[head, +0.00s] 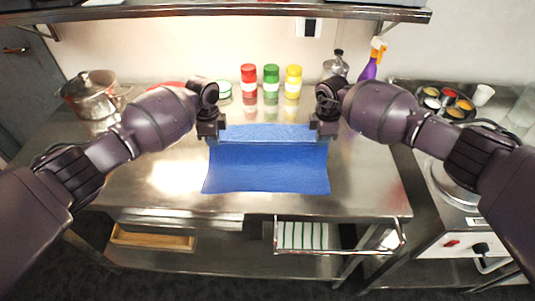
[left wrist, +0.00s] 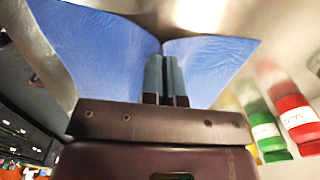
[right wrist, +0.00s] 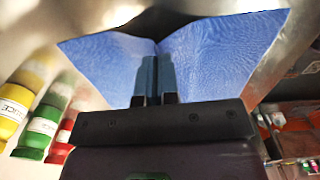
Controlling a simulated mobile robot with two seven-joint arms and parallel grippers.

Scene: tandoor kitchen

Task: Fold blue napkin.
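The blue napkin (head: 266,168) lies on the steel table, with a straight raised crease across it between my two grippers. A shorter flap is beyond the crease and a longer part spreads towards the table's front edge. My left gripper (head: 213,139) is at the left end of the crease, its fingers together on the cloth. In the left wrist view the napkin (left wrist: 95,50) runs out to both sides of the closed fingers (left wrist: 164,62). My right gripper (head: 323,139) is shut on the right end of the crease. The right wrist view shows the napkin (right wrist: 215,55) pinched likewise.
Red (head: 248,80), green (head: 271,80) and yellow (head: 293,80) jars stand behind the napkin. A pot (head: 92,95) is at the back left, a purple spray bottle (head: 371,65) at the back right. A shelf (head: 220,13) hangs above. The table front is clear.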

